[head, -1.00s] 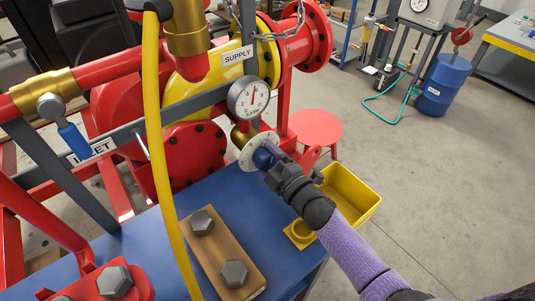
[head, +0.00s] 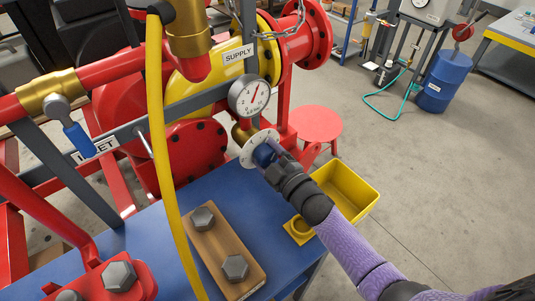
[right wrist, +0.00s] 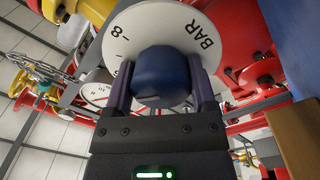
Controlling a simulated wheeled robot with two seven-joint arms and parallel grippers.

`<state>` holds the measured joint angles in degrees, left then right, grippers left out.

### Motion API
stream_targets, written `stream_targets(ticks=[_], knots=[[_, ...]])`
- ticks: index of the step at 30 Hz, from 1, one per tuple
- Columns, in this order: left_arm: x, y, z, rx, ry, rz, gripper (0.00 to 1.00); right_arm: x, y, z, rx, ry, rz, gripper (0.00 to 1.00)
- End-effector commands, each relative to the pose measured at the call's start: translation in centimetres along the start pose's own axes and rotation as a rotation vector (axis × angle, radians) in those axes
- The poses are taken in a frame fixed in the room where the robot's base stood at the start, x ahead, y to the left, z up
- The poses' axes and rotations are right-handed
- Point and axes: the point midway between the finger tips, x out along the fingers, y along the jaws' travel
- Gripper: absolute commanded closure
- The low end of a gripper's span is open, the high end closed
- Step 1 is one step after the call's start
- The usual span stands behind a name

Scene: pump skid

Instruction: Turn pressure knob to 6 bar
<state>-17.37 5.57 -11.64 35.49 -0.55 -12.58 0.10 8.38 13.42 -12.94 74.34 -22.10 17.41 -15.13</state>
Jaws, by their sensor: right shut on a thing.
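The blue pressure knob (head: 264,154) sits at the centre of a round white dial plate (head: 248,151), below the supply gauge. My right gripper (head: 273,160) is shut on the knob. In the right wrist view the knob (right wrist: 162,77) is between the two fingers, and the dial plate (right wrist: 128,22) shows the marking "8" and the word "BAR"; the rest of the scale is hidden. The round white pressure gauge (head: 249,96) has a red needle that points up and slightly right; its numbers are too small to read surely. My left gripper is not in view.
A blue bench (head: 228,190) lies under the knob, with a wooden block (head: 222,250) holding hex bolts and a yellow bin (head: 345,190) at its right. A yellow hose (head: 158,130) hangs at left. Red pipes and a flange stand behind.

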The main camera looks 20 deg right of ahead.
Motion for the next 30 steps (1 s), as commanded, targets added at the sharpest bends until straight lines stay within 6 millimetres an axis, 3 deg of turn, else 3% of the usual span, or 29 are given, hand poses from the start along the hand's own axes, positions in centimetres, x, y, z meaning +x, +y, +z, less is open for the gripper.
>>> stream_targets(ticks=[2,3,7,16,24,30], knots=[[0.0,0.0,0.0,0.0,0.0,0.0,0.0,-0.1,-0.2,0.1,0.0,-0.004,-0.004,0.87],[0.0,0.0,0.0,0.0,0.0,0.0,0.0,-0.1,-0.2,0.1,0.0,-0.004,-0.004,0.26],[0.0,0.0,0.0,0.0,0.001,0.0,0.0,-0.1,-0.1,0.1,0.0,-0.003,-0.003,0.0],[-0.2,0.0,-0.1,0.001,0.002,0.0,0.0,-0.7,0.0,0.0,-0.001,-0.002,-0.002,0.0],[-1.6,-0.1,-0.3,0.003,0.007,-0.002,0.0,-6.4,0.0,0.0,0.0,-0.005,-0.005,0.0],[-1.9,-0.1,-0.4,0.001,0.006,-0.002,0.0,-9.4,-0.1,0.0,0.0,-0.003,-0.004,0.0]])
